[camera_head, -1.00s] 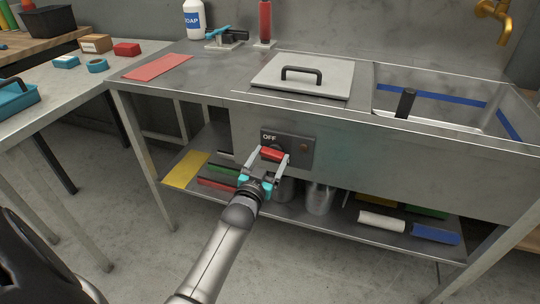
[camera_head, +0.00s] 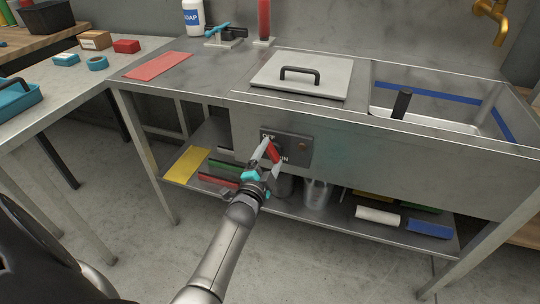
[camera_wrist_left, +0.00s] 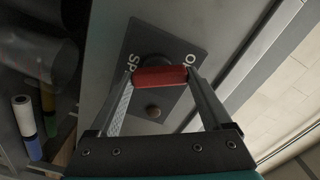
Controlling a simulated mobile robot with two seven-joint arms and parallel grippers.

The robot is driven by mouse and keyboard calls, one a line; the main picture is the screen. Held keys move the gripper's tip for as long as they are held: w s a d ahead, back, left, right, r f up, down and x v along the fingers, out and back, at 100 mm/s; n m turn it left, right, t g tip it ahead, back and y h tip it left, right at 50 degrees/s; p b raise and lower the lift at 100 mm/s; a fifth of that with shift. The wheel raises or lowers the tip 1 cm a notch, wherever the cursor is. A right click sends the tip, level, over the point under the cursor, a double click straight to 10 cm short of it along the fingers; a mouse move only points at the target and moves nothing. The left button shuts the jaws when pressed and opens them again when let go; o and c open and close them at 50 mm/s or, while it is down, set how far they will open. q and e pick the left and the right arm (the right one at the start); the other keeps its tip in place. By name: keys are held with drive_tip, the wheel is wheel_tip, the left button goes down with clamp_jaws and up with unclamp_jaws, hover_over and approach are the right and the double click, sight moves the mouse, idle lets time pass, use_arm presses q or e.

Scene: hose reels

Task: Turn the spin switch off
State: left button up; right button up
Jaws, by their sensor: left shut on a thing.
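The spin switch has a red handle (camera_head: 273,153) on a dark panel (camera_head: 298,148) on the front of the steel sink unit. The panel carries the letters OFF at its upper left and, lower down, SPIN, partly covered in the head view. My left gripper (camera_head: 268,156) is shut on the red handle, which stands steeply tilted in the head view. In the left wrist view the red handle (camera_wrist_left: 160,76) lies between both fingertips, in front of a dark round knob base. My right gripper is not in view.
A lower shelf under the unit holds metal canisters (camera_head: 317,192), a white roll (camera_head: 378,216) and a blue roll (camera_head: 430,229). Above are a lidded hatch (camera_head: 303,75) and a sink basin. The floor in front is clear.

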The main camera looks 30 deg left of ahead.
use_arm(q)
drive_tip(key=m, duration=0.3)
drive_tip(key=shift+d+f+m, duration=0.1)
drive_tip(key=shift+m, duration=0.2)
drive_tip(key=shift+m+b, duration=0.4)
drive_tip(key=shift+m, duration=0.7)
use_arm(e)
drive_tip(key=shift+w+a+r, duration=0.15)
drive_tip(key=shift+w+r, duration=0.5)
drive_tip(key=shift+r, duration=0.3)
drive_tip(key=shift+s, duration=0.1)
use_arm(q)
drive_tip(key=o, duration=1.2)
drive_tip(key=shift+c, duration=0.2)
drive_tip(key=shift+s, duration=0.1)
